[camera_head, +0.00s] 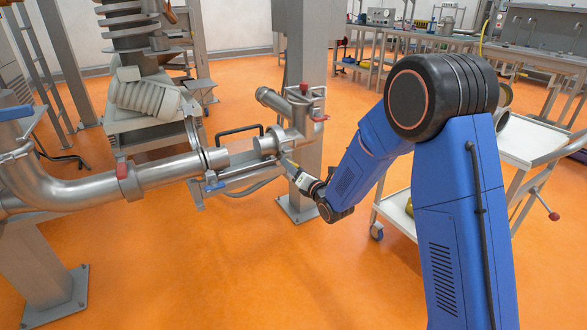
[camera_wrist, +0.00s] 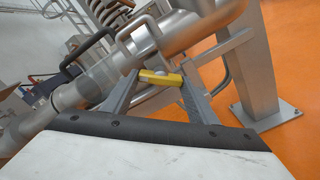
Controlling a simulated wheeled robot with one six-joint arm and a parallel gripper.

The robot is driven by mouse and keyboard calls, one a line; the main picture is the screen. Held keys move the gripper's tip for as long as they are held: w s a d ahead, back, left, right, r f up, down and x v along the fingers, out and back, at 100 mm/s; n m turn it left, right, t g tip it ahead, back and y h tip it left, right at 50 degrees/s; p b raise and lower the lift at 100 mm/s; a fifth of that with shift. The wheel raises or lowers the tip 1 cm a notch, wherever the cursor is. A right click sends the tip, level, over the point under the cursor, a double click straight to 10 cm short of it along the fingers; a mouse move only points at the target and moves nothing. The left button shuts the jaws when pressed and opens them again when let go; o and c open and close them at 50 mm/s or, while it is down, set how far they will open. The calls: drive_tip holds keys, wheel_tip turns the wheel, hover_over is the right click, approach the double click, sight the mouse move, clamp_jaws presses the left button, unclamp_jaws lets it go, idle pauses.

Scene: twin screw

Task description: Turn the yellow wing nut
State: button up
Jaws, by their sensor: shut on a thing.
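The yellow wing nut (camera_wrist: 160,78) shows in the wrist view, in front of a clamp on the steel pipe. My gripper (camera_wrist: 157,84) has its two grey fingers on either side of the wing nut and is shut on it. In the head view my gripper (camera_head: 288,163) reaches the pipe clamp from the right at the end of my blue arm. The wing nut is too small and covered to make out there. The steel clamp (camera_wrist: 143,42) sits around the pipe just behind the wing nut.
A grey post (camera_head: 303,185) stands behind the clamp. A white cart (camera_head: 530,140) is at the right. The orange floor in front is clear.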

drive_tip(key=o, duration=1)
drive_tip(key=shift+s+f, duration=0.1)
drive_tip(key=shift+o, duration=0.2)
drive_tip(key=v, duration=1.7)
drive_tip(key=shift+s+d, duration=0.1)
drive_tip(key=shift+d, duration=0.05)
